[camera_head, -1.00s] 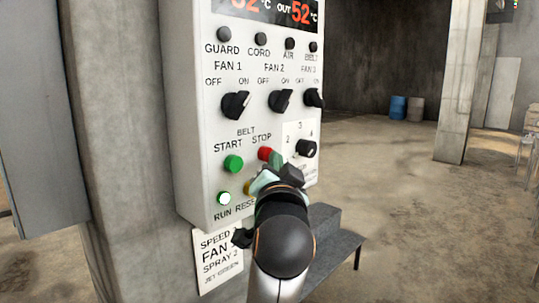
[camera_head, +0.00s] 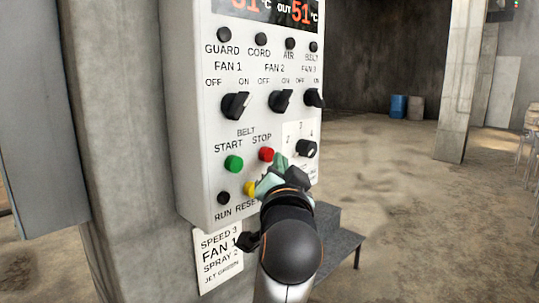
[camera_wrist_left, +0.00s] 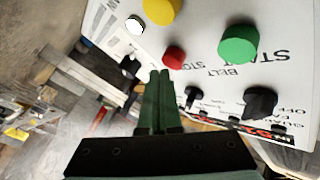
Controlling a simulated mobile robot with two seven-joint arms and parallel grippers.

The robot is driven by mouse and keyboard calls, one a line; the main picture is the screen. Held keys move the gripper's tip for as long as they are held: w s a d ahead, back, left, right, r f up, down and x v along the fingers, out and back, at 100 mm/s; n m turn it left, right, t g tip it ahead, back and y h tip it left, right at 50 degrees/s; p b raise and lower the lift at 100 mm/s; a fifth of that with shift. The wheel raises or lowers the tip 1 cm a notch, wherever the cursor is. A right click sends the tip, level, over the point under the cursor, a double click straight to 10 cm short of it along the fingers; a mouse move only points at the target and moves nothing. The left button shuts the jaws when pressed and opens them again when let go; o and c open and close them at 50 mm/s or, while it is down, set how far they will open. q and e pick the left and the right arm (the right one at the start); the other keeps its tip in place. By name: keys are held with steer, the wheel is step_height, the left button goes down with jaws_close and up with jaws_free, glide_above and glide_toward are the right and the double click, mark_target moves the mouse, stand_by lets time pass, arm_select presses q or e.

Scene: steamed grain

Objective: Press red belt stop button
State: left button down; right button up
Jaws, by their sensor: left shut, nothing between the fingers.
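The red belt stop button (camera_head: 266,154) is on the white control panel (camera_head: 205,120), right of the green start button (camera_head: 233,163). It also shows in the left wrist view (camera_wrist_left: 174,57), just beyond the fingertips. My left gripper (camera_head: 277,165) is shut and empty, its greenish fingers just below and right of the red button. In the left wrist view the closed fingertips (camera_wrist_left: 160,74) lie beside the button's picture; I cannot tell the exact gap. My right gripper is not in view.
A black speed dial (camera_head: 306,148) is just right of the fingers. Black fan knobs (camera_head: 236,105) are above. A dark step (camera_head: 335,245) stands below right of the panel.

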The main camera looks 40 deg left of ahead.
arm_select(q)
steer(key=shift+d, duration=0.3)
steer(key=d, duration=0.5)
steer(key=shift+s, duration=0.2)
steer(key=shift+a+f, duration=0.1)
steer(key=shift+a, duration=0.05)
stand_by(0.5)
